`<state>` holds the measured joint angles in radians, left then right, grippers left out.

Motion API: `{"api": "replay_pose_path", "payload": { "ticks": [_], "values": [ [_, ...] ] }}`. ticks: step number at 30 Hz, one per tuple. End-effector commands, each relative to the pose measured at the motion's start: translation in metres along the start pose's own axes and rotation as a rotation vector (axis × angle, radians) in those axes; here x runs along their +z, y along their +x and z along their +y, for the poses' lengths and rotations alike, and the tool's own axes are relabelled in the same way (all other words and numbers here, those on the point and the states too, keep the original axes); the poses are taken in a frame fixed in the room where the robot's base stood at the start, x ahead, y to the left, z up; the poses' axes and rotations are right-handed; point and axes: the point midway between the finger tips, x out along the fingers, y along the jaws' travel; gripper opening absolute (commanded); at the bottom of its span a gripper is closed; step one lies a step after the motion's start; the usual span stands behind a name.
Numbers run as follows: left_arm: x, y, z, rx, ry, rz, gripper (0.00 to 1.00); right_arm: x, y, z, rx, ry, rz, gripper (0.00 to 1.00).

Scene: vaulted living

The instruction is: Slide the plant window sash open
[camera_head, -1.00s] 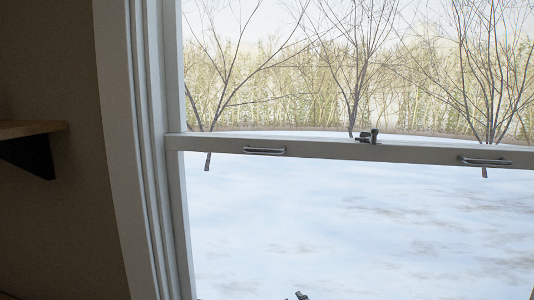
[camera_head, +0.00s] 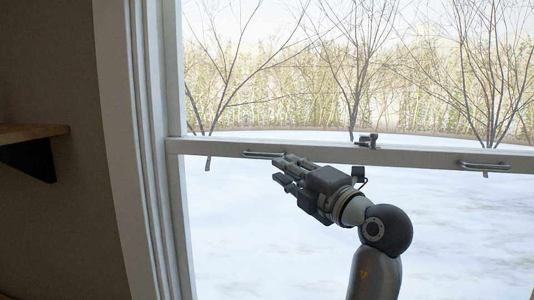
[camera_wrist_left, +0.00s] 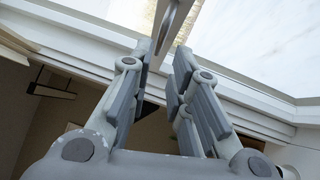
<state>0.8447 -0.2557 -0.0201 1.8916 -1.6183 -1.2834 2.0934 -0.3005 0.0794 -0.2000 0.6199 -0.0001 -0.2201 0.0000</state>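The window sash has a white horizontal rail (camera_head: 420,155) across the glass, with a metal handle at the left (camera_head: 262,154) and another at the right (camera_head: 484,165). A dark latch (camera_head: 367,141) sits on top of the rail. My left gripper (camera_head: 278,170) is at the left handle, its fingers overlapping the handle's right end in the head view. In the left wrist view the fingers (camera_wrist_left: 162,65) are apart, and a narrow grey bar, apparently the handle (camera_wrist_left: 168,22), lies at the fingertips. Whether they touch it I cannot tell. My right gripper is out of view.
The white window frame (camera_head: 135,150) runs up the left side. A wooden shelf (camera_head: 30,130) with a black bracket (camera_head: 30,159) is on the dark wall at far left. Snow and bare trees show outside. The area before the lower pane is otherwise clear.

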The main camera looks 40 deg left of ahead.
Motion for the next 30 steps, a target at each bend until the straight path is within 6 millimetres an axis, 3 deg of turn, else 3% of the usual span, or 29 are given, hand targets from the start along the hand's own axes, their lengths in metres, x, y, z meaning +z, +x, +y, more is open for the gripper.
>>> {"api": "replay_pose_path", "payload": {
  "ticks": [3, 12, 18, 26, 30],
  "values": [
    [0.000, 0.025, 0.006, 0.002, 0.003, 0.003, 0.18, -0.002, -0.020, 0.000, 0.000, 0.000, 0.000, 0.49],
    [0.000, 0.074, 0.004, 0.001, 0.005, 0.001, 0.18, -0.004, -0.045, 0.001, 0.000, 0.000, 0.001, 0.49],
    [0.000, 0.085, 0.001, 0.000, 0.001, -0.002, 0.18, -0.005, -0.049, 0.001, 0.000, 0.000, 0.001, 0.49],
    [0.000, 0.085, 0.000, 0.000, 0.001, -0.002, 0.18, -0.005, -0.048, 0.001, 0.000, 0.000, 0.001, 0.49],
    [0.000, 0.085, 0.000, 0.000, 0.001, -0.002, 0.00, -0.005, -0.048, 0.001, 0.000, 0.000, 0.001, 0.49]
  ]
}}
